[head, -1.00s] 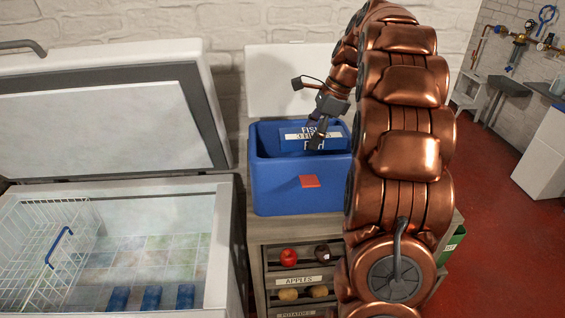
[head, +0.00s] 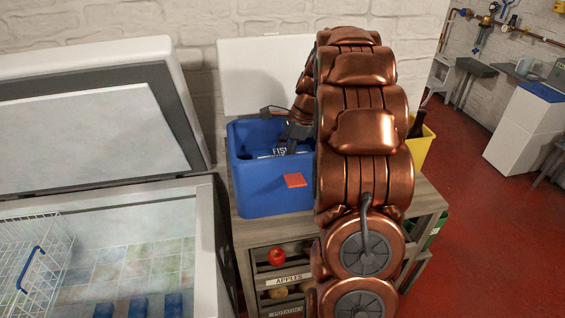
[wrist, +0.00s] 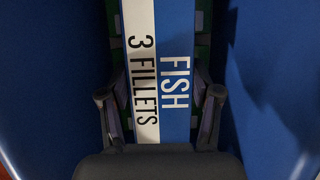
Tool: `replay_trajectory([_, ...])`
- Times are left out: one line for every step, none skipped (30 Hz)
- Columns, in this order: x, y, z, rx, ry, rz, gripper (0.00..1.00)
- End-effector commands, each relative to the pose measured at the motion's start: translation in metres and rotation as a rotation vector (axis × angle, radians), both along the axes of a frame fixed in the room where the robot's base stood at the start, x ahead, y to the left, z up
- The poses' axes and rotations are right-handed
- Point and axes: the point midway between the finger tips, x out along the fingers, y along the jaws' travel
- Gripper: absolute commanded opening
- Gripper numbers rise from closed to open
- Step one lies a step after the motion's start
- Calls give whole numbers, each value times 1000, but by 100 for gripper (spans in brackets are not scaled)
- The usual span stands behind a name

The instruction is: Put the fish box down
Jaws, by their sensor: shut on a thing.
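The fish box (head: 284,151) is blue and white, lettered "FISH" in the head view. It also fills the middle of the wrist view (wrist: 176,60), where "FISH" and "3 FILLETS" can be read. My gripper (wrist: 162,112) is shut on it, with a finger on each side. In the head view my gripper (head: 297,142) is down inside the open blue cooler box (head: 270,201), which has a red latch on its front. The cooler's blue walls show on both sides in the wrist view. Whether the fish box touches the cooler's bottom cannot be told.
The cooler stands on a wooden stand (head: 240,226) with produce crates below. An open chest freezer (head: 205,215) with a white wire basket (head: 32,262) is at left. A yellow bin (head: 420,146) with a bottle is right of my arm. Red floor is clear at right.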

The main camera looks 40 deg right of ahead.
Motion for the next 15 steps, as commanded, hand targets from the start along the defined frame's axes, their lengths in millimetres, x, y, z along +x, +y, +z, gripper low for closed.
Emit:
replay_trajectory([0, 0, -5, 1, 2, -1, 14])
replay_trajectory([-1, 0, -8, 1, 2, -1, 14])
replay_trajectory([0, 0, -14, 1, 2, -1, 14])
replay_trajectory([0, 1, -18, 2, 2, 0, 14])
replay_trajectory([0, 0, -22, 2, 2, 0, 14])
replay_trajectory([0, 0, -27, 1, 2, -1, 14])
replay_trajectory([0, 0, -30, 0, 2, -1, 14])
replay_trajectory([0, 0, -32, 0, 2, -1, 14])
replay_trajectory([0, 0, -33, -1, 1, -1, 14])
replay_trajectory([0, 0, -33, -1, 1, -1, 14])
replay_trajectory([0, 0, -33, -1, 0, 0, 14])
replay_trajectory([0, 0, -33, -1, 0, 0, 14])
replay_trajectory([0, 0, -33, -1, 0, 0, 14])
replay_trajectory([0, 0, -33, -1, 0, 0, 14])
replay_trajectory([0, 0, -33, -1, 0, 0, 14])
